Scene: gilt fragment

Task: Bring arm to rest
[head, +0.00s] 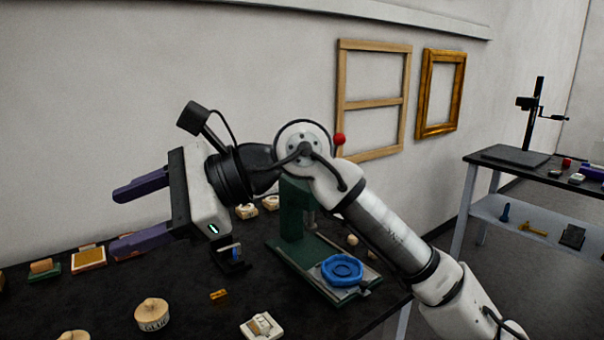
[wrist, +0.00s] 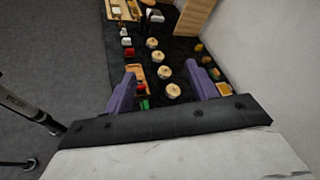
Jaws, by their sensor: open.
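My gripper (head: 128,218) is raised above the left part of the black workbench (head: 185,308) in the head view, pointing left. Its two purple fingers are spread apart with nothing between them. In the wrist view my gripper (wrist: 163,90) also shows open, with the bench and its small items visible beyond the fingers. My arm is bent and reaches in from the lower right of the head view. It hides part of the green press stand (head: 293,215) behind it.
A blue ring-shaped piece (head: 342,270) lies on the green stand's base. A lidded round pot (head: 152,313), a white block (head: 261,326) and a small amber piece (head: 219,294) lie on the bench. Wooden (head: 343,100) and gilt frames (head: 425,95) hang on the wall. A second table (head: 490,165) stands right.

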